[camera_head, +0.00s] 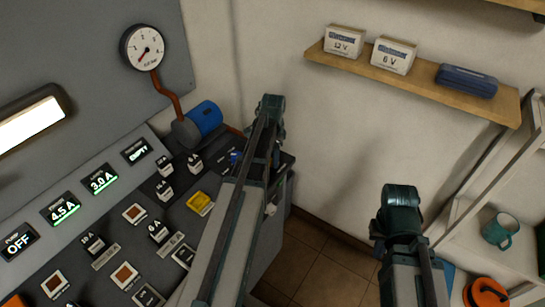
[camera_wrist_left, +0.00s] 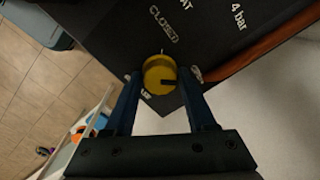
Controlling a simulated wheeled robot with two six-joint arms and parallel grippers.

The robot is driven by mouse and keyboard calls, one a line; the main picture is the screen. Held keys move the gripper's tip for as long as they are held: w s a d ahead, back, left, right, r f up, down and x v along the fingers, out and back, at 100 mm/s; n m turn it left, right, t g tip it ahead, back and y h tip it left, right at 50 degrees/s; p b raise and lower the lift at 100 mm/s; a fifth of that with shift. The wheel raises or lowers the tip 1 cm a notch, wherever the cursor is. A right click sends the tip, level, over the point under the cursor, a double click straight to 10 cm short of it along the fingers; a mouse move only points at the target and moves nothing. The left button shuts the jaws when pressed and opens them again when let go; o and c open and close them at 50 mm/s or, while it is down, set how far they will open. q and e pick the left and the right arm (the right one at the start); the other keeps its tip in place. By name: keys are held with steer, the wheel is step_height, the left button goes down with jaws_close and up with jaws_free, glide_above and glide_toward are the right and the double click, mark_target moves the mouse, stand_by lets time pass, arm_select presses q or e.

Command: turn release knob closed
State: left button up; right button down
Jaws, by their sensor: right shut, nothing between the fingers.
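The release knob is the round yellow knob (camera_wrist_left: 160,74) on a dark panel in the left wrist view, with a dark mark on its face. White lettering "CLOSED" and "4 bar" is printed near it. My left gripper (camera_wrist_left: 162,73) has its two blue fingers on either side of the knob, with small gaps visible. In the head view my left arm reaches over the console and hides the knob. My right gripper (camera_head: 401,197) is shut and empty, in the air away from the console.
The console (camera_head: 110,255) carries several switches and a yellow button (camera_head: 200,203). A pressure gauge (camera_head: 143,47) and blue cylinder (camera_head: 205,118) are behind. A shelf (camera_head: 415,80) holds two boxes and a blue case. A teal mug (camera_head: 501,231) stands on the right rack.

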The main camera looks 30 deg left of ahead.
arm_select(q)
jaws_close()
steer(key=n, duration=0.4)
steer(key=shift+n, duration=0.4)
steer(key=n, duration=0.4)
steer(key=shift+n, duration=0.3)
steer(key=n, duration=0.4)
steer(key=shift+w, duration=0.1)
steer(key=shift+n+g, duration=0.3)
steer(key=shift+n, duration=2.1)
